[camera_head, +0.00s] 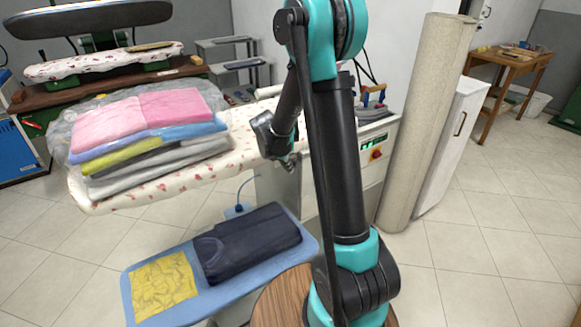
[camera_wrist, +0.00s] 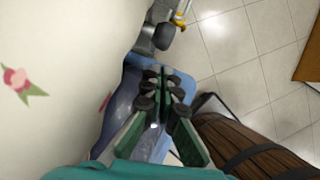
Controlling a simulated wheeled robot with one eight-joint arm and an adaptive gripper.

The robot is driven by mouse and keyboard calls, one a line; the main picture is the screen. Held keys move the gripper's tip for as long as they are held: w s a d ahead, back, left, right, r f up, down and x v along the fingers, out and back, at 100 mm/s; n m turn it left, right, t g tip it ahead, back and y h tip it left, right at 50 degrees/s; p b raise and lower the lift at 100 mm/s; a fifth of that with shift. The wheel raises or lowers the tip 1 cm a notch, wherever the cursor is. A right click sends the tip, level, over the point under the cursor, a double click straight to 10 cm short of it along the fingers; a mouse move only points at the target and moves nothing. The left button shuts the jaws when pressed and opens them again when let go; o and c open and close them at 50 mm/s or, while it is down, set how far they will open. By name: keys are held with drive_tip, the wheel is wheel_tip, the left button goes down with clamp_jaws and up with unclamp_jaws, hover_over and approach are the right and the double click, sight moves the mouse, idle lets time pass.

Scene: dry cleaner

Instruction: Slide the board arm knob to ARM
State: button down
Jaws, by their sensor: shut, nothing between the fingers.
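My gripper (camera_head: 288,160) hangs at the right end of the floral ironing board (camera_head: 200,172), in front of the white machine. In the wrist view its green fingers (camera_wrist: 163,82) are together and empty, over the blue lower board. The machine's control panel (camera_head: 365,143) has a green display (camera_head: 373,143) and a red knob (camera_head: 376,155), just right of my upright arm. I cannot make out a knob marked ARM. A dark rounded part (camera_wrist: 163,36) beside a yellow fitting shows ahead of the fingertips in the wrist view; I cannot tell whether it is the board arm knob. My arm hides part of the machine.
Bagged folded clothes (camera_head: 145,125) lie on the floral board. The blue lower board (camera_head: 225,285) holds dark folded trousers (camera_head: 247,243) and a yellow cloth (camera_head: 163,285). A tall beige roll (camera_head: 425,125) and white cabinet (camera_head: 452,145) stand right. Tiled floor is clear at front right.

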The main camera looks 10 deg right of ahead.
drive_tip(key=s+a+f+v, duration=0.1)
drive_tip(key=v, duration=1)
drive_tip(key=s+d+f+m+y, duration=0.2)
drive_tip(key=s+d+f+m, duration=0.1)
drive_tip(key=s+m, duration=0.9)
drive_tip(key=s+d+f+m+t+y, duration=0.1)
drive_tip(key=s+d+f+m+y, duration=0.1)
drive_tip(key=s+m, duration=1)
drive_tip(key=shift+s+d+f+m, duration=0.25)
drive_tip(key=shift+d+f+m, duration=0.3)
drive_tip(key=shift+d, duration=0.25)
